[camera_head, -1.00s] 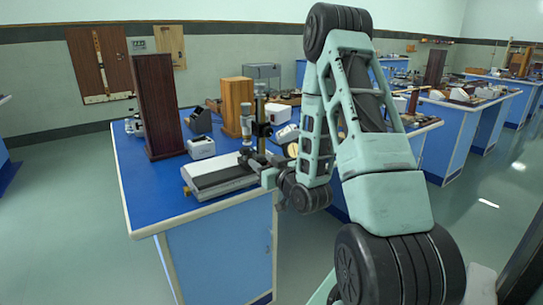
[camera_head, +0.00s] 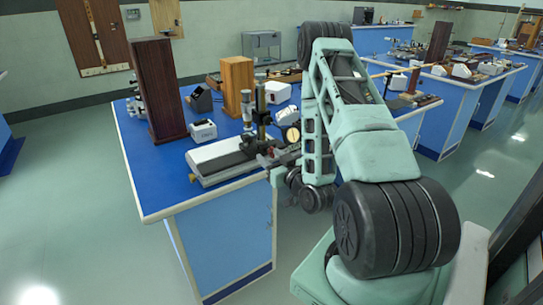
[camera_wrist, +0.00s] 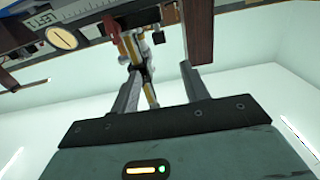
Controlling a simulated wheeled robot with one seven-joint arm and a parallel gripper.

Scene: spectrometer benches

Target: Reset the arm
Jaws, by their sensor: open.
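My arm is bent in front of the bench at the right of the head view. My gripper (camera_head: 266,160) is small there, beside the near right corner of the measuring instrument (camera_head: 215,160), partly hidden by my own arm. The wrist view shows the gripper (camera_wrist: 157,82) open, its two dark fingers apart. Nothing is clearly held; a brass and dark upright part shows between and beyond the fingers. I cannot tell from these views whether the fingers touch the instrument.
The blue-topped bench (camera_head: 150,195) holds a tall dark wooden block (camera_head: 157,90), a lighter wooden block (camera_head: 237,85), a small white box (camera_head: 203,130) and a round dial (camera_head: 292,135). Other benches (camera_head: 465,115) stand at the right. The floor (camera_head: 70,200) left of the bench is clear.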

